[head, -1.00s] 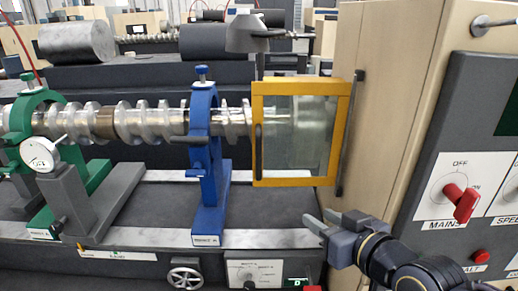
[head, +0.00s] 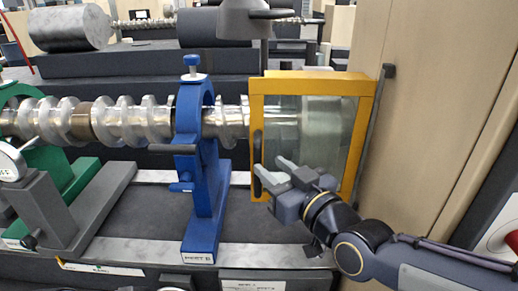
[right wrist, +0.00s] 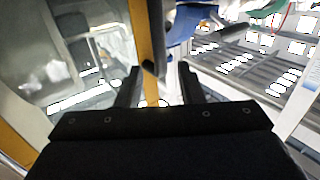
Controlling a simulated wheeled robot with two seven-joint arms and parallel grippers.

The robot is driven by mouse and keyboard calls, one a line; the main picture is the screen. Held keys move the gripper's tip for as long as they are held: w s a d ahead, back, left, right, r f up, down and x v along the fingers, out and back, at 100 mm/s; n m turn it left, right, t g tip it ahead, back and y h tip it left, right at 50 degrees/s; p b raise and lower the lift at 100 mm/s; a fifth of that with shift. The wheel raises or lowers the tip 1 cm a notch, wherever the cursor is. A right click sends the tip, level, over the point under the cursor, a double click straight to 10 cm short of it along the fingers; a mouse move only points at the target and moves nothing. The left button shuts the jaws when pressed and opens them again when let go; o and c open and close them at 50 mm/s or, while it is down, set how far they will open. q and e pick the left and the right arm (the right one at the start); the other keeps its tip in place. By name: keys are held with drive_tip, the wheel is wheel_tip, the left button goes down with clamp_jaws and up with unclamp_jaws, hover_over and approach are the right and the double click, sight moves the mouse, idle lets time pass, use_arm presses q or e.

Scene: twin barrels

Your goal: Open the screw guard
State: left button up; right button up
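The screw guard (head: 318,83) is a clear panel in a yellow frame, standing shut in front of the shaft's right end. Its dark upright handle (head: 257,148) is on the left side of the frame. My right gripper (head: 271,171) is at the handle's lower part, fingers apart, one on each side as far as I can tell. In the right wrist view the yellow frame edge (right wrist: 140,40) and the dark handle (right wrist: 155,70) run down between the open fingers (right wrist: 159,87). Contact cannot be told. My left gripper is not in view.
A blue steady rest (head: 204,200) stands left of the guard around the shaft (head: 125,122). A green one (head: 70,180) is farther left. A beige cabinet (head: 430,110) closes the right side. A grey lamp-like head (head: 250,20) hangs above the guard.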

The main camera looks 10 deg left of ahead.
sight(260, 158)
drive_tip(key=p+x, duration=0.1)
drive_tip(key=x, duration=0.5)
drive_tip(key=shift+p, duration=0.3)
drive_tip(key=shift+c, duration=0.3)
clamp_jaws()
